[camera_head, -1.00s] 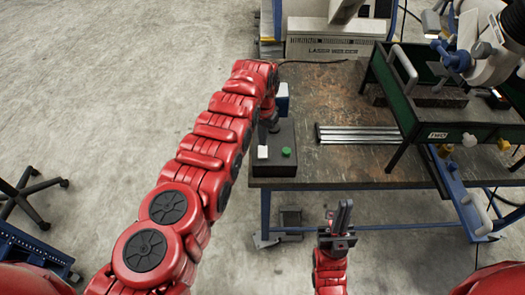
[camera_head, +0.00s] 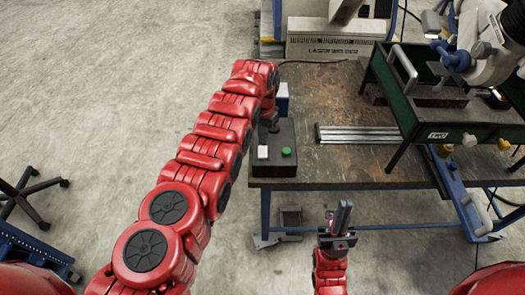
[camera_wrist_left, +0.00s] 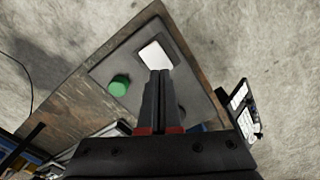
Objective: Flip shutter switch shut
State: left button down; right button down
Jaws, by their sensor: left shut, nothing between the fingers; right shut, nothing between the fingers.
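A dark grey control box (camera_head: 275,168) sits at the table's left end, with a white switch (camera_head: 262,152) and a green button (camera_head: 286,151) on its top. The left wrist view also shows the white switch (camera_wrist_left: 156,56) and the green button (camera_wrist_left: 118,86). My left gripper (camera_wrist_left: 160,74) is shut and empty above the box, its tips overlapping the near edge of the white switch in that view. I cannot tell whether they touch. In the head view its fingers are largely hidden by my arm. My right gripper (camera_head: 342,214) is shut and empty, in front of the table's front edge.
Metal bars (camera_head: 356,134) lie on the worn table (camera_head: 322,165). A dark green frame (camera_head: 400,105) with the microscope arm (camera_head: 492,60) stands at the right. Open floor lies left of the table.

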aim_at(263, 148)
pick_arm(q)
jog(key=shift+s+f+b, duration=0.1)
jog(key=shift+f+b, duration=1.3)
jog(key=shift+b, duration=0.05)
dwell(0.6)
jog(key=shift+r+p, duration=0.85)
jog(key=shift+p, duration=0.1)
notch_tip(263, 148, up, 6)
jog(key=p, duration=0.4)
jog(key=shift+f+p, duration=0.25)
jog(key=shift+p, duration=0.15)
jog(key=shift+f, duration=0.1)
